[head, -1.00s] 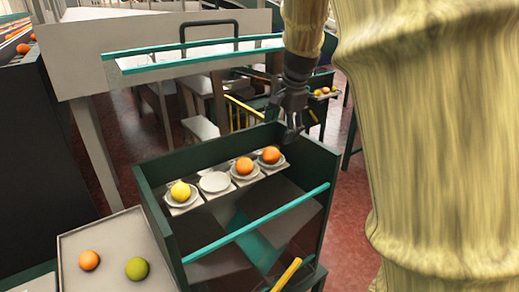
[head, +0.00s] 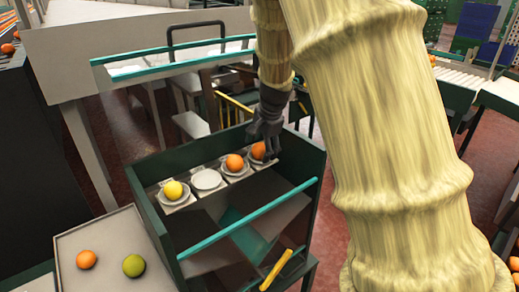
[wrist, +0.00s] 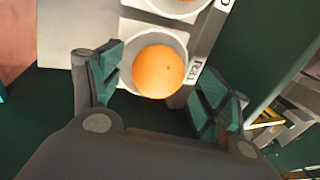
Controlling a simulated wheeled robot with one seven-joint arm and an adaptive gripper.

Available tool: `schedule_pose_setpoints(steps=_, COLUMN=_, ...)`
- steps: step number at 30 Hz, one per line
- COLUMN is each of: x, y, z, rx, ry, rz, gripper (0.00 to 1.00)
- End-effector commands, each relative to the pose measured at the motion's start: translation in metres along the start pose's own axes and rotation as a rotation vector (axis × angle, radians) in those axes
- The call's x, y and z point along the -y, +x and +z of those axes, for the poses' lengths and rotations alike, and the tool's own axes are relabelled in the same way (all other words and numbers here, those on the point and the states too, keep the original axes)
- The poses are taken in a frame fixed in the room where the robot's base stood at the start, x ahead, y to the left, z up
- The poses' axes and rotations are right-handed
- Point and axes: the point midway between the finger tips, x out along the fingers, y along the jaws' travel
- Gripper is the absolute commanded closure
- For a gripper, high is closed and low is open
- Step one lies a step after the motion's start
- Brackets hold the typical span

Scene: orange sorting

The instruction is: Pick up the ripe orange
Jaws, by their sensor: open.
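An orange-coloured fruit (head: 258,151) sits in the rightmost cup of a row of white cups inside the green bin. My gripper (head: 264,145) hangs over that cup and partly hides the fruit. In the wrist view the fruit (wrist: 160,71) rests in its white cup between my two spread fingers (wrist: 160,85), with none touching it that I can see. A second orange fruit (head: 234,162) is in the cup to its left. Another orange one (head: 86,259) lies on the tray.
The same row has an empty cup (head: 207,179) and a yellow fruit (head: 173,190). A green fruit (head: 134,265) lies on the grey tray (head: 105,232). The dark green bin wall (head: 300,155) and a teal bar (head: 250,217) stand close around the cups.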

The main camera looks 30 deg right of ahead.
Motion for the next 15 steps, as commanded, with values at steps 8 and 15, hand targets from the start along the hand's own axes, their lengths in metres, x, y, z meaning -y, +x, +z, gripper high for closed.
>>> schedule_pose_setpoints(steps=8, x=-0.0004, y=0.0085, z=-0.0002, rx=0.000, ry=0.002, rz=-0.001, gripper=0.24)
schedule_pose_setpoints(steps=15, x=-0.0004, y=0.0084, z=-0.0001, rx=0.000, ry=0.001, rz=0.000, gripper=0.47)
